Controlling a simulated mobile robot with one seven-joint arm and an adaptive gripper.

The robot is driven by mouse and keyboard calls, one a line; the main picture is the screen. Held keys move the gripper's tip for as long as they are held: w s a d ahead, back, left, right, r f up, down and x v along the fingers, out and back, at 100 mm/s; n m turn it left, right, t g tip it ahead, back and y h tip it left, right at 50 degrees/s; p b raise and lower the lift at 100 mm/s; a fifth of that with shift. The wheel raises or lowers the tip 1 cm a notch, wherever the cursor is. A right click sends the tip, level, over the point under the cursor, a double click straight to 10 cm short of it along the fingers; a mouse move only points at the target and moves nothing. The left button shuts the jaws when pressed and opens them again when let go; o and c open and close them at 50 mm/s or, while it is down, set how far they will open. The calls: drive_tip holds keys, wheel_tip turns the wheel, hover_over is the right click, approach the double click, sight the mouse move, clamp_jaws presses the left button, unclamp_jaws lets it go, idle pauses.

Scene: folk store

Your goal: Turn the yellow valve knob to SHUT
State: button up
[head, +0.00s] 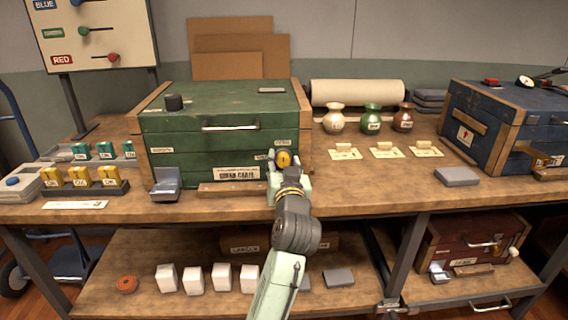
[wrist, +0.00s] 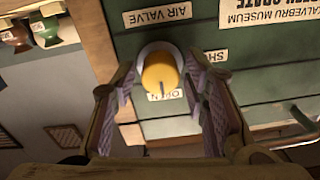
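The yellow valve knob (head: 284,159) is on the front of the green crate (head: 222,105), near its right end. In the wrist view the knob (wrist: 159,73) sits in a pale ring, and its dark pointer mark is toward the upside-down OPEN label (wrist: 166,96). A partly hidden SHUT label (wrist: 214,56) is to the right of the knob, and an AIR VALVE label (wrist: 157,14) is above. My gripper (wrist: 158,78) is open, one finger on each side of the knob, with visible gaps. In the head view my gripper (head: 284,176) is at the crate front.
The crate's metal handle (wrist: 285,138) is close to my right finger in the wrist view. Small vases (head: 371,119) and tags stand right of the crate on the workbench (head: 350,185). A grey block (head: 457,176) and a blue crate (head: 505,120) are farther right.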

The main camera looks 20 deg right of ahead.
clamp_jaws()
drive_tip(key=shift+n, duration=0.3)
drive_tip(key=n+p, duration=0.1)
drive_tip(key=n, duration=0.2)
drive_tip(key=shift+r+n, duration=0.1)
drive_tip(key=shift+n, duration=0.2)
drive_tip(key=n+p, duration=0.1)
drive_tip(key=n, duration=0.3)
drive_tip(key=shift+n, duration=0.3)
drive_tip(key=n, duration=0.4)
drive_tip(key=shift+a+n, duration=0.1)
drive_tip(key=shift+n, duration=2.3)
